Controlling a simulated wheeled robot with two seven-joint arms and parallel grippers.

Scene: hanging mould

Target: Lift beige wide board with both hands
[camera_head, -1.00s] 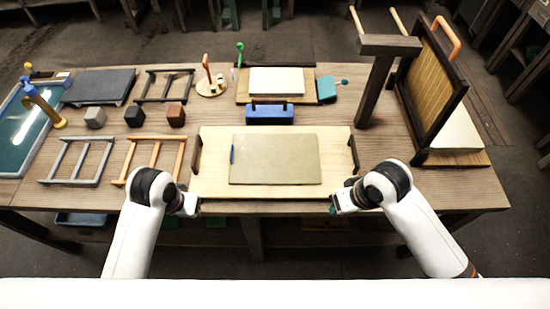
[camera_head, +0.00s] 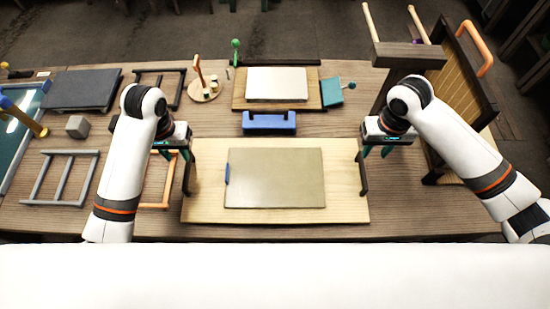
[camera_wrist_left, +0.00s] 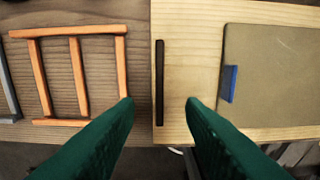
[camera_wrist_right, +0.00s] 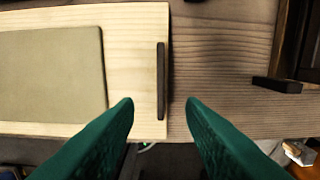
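The beige wide board (camera_head: 345,190) lies flat on the table, with a dark handle at each end and a grey-green sheet (camera_head: 275,178) on it. My left gripper (camera_head: 178,152) is above the board's left handle (camera_head: 187,173). In the left wrist view its green fingers (camera_wrist_left: 160,102) are apart, with the left handle (camera_wrist_left: 159,82) between their lines and nothing held. My right gripper (camera_head: 377,150) is above the right handle (camera_head: 362,174). In the right wrist view its fingers (camera_wrist_right: 160,102) are apart, with the right handle (camera_wrist_right: 161,80) between them, ungripped.
A dark post stand (camera_head: 400,58) and a tilted framed screen (camera_head: 462,75) stand at the right. The table's front edge is close to the board.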

